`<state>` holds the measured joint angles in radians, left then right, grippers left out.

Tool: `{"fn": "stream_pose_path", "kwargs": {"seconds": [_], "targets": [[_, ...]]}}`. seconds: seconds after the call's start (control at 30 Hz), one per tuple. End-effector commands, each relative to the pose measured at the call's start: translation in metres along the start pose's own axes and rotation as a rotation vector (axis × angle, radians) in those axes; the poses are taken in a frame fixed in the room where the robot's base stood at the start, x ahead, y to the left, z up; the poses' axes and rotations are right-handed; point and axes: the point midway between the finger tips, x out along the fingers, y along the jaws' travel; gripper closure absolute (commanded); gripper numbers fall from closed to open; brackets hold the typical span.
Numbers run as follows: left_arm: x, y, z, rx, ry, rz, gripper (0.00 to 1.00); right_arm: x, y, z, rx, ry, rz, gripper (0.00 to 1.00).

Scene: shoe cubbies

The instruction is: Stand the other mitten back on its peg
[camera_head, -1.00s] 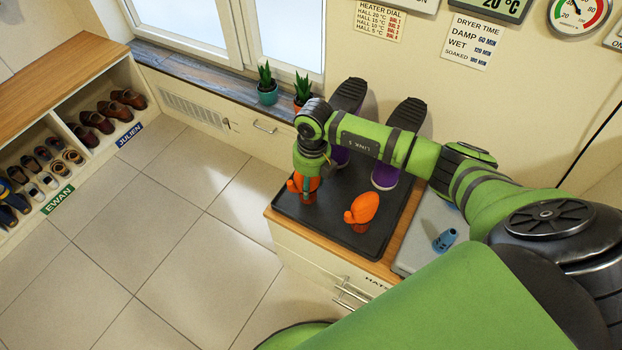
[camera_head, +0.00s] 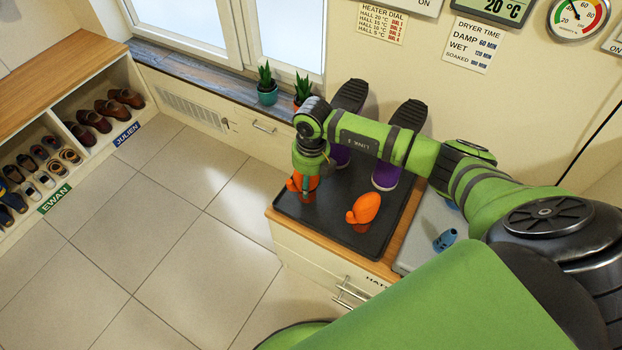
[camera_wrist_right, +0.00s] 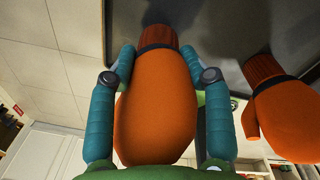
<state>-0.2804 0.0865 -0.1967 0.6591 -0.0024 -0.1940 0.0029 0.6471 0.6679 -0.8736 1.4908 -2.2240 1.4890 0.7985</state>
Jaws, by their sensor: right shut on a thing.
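My right gripper (camera_head: 308,176) is shut on an orange mitten (camera_head: 298,189) at the left side of the black tray (camera_head: 340,235). In the right wrist view the teal fingers of the gripper (camera_wrist_right: 157,60) close from both sides near the cuff of this mitten (camera_wrist_right: 155,115). The cuff end is at the tray and the rounded tip points toward my wrist. The other orange mitten (camera_head: 364,209) stands upright on the tray to the right, apart from the gripper; it also shows in the right wrist view (camera_wrist_right: 286,118). Any peg under either mitten is hidden. My left gripper is not in view.
Purple boots with dark soles (camera_head: 386,175) stand upside down at the back of the tray, partly behind my arm. A grey surface (camera_head: 425,232) with a blue item (camera_head: 445,240) lies to the right. Potted plants (camera_head: 267,88) stand on the sill. Shoe cubbies (camera_head: 62,125) are far left.

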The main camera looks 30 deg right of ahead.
Motion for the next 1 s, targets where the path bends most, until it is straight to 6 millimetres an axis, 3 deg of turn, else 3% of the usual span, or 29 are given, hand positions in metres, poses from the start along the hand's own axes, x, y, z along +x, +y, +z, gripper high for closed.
{"fn": "stream_pose_path", "kwargs": {"seconds": [0.03,1.0], "targets": [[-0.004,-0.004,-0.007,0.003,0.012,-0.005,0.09,-0.005,0.0,0.0,0.0,-0.001,0.001,0.81],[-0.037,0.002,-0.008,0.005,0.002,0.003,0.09,-0.044,0.003,0.001,0.0,-0.002,0.002,0.81]]}}
